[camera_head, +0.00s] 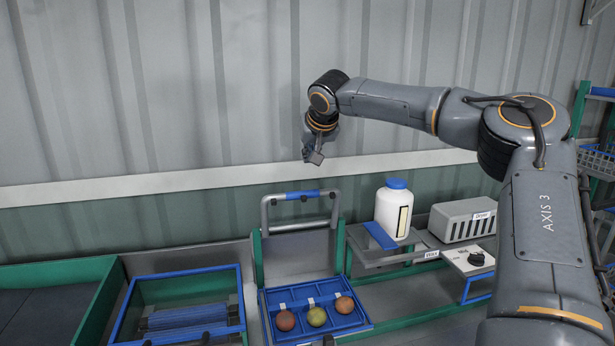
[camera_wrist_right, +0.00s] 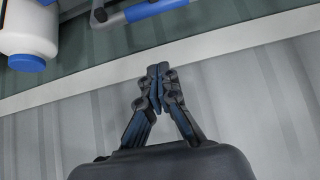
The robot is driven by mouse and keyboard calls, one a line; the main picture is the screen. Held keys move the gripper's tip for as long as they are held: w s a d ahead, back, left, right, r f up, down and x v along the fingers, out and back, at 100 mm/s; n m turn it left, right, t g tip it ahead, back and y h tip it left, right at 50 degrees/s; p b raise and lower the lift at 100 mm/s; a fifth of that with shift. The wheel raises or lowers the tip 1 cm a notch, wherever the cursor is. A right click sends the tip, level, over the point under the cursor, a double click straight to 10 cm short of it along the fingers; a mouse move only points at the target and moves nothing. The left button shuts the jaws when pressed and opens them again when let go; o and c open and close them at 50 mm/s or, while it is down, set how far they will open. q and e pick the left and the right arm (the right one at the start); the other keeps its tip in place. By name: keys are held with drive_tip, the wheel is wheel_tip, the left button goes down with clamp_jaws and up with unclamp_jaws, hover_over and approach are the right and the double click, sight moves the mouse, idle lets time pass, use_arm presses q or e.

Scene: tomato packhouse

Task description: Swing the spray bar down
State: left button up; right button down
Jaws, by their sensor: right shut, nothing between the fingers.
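The spray bar (camera_head: 270,222) is a grey U-shaped bar with a blue grip (camera_head: 302,194) along its top. It stands raised above a blue tray with tomatoes. Part of its blue grip (camera_wrist_right: 152,9) also shows at the top of the right wrist view. My right gripper (camera_head: 314,157) is in front of the wall, above the bar and apart from it. Its fingers (camera_wrist_right: 158,72) are shut with nothing between them. My left gripper is not in view.
The blue tray (camera_head: 352,324) holds three tomatoes. A white bottle with a blue cap (camera_head: 386,215) stands on a shelf right of the bar, beside a grey vented box (camera_head: 452,224) and a black knob (camera_head: 476,259). A blue-rimmed bin (camera_head: 240,290) is at left.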

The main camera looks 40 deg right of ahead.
drive_tip(key=w+f+p, duration=0.1)
drive_tip(key=f, duration=0.2)
drive_tip(key=w+d+f+p, duration=0.1)
drive_tip(key=f, duration=0.1)
drive_tip(key=f+p, duration=0.2)
drive_tip(key=f, duration=0.1)
drive_tip(key=shift+w+d+f, duration=0.35)
drive_tip(key=shift+w, duration=0.05)
drive_tip(key=shift+a+f, duration=0.1)
drive_tip(key=shift+f, duration=0.05)
